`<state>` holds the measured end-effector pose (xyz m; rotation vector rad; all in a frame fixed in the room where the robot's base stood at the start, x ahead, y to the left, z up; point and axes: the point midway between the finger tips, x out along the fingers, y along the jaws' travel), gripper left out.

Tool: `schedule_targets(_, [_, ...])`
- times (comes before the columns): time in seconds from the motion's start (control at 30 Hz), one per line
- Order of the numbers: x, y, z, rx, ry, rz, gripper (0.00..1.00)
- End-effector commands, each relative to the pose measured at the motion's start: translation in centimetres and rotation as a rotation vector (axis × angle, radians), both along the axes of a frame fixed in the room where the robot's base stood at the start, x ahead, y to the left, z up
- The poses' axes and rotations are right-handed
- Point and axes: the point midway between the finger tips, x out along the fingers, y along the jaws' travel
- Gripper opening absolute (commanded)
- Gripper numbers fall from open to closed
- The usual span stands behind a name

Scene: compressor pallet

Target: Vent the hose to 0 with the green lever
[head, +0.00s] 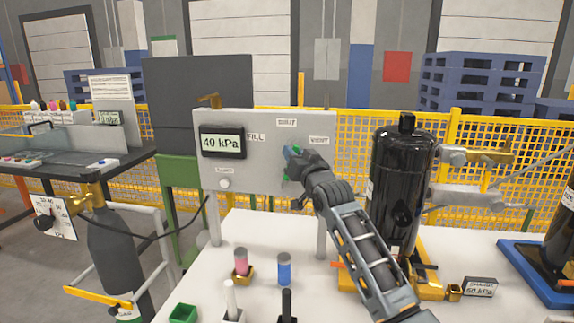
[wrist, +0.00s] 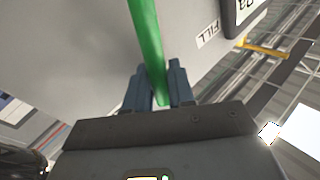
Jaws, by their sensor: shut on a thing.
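The grey panel (head: 265,130) stands behind the white table, with a display (head: 222,142) reading 40 kPa. FILL is marked at its left, VENT at its right, and another label, too small to read surely, is at the top. My gripper (head: 293,152) is at the panel's right half, shut on the green lever (wrist: 146,45). In the wrist view my two blue-grey fingers (wrist: 161,88) stand on both sides of the lever. In the head view my gripper hides most of the lever, so its exact angle there is hard to tell.
A black tank (head: 402,175) stands right of my arm. A small sign (head: 480,287) reads 60 kPa. A pink-topped cylinder (head: 241,262), a blue cylinder (head: 284,268) and a green box (head: 184,314) are on the table below the panel. A grey gas bottle (head: 117,245) stands at left.

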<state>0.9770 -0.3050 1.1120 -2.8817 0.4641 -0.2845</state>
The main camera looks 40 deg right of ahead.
Motion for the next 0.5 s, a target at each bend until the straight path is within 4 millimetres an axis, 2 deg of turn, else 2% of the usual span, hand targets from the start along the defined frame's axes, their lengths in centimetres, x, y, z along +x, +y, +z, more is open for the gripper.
schedule_targets(0.03, [-0.4, -0.2, -1.1, 0.028, -0.037, 0.001, 0.00])
schedule_targets(0.5, [-2.9, -2.2, -2.6, 0.262, -0.334, 0.001, 0.00])
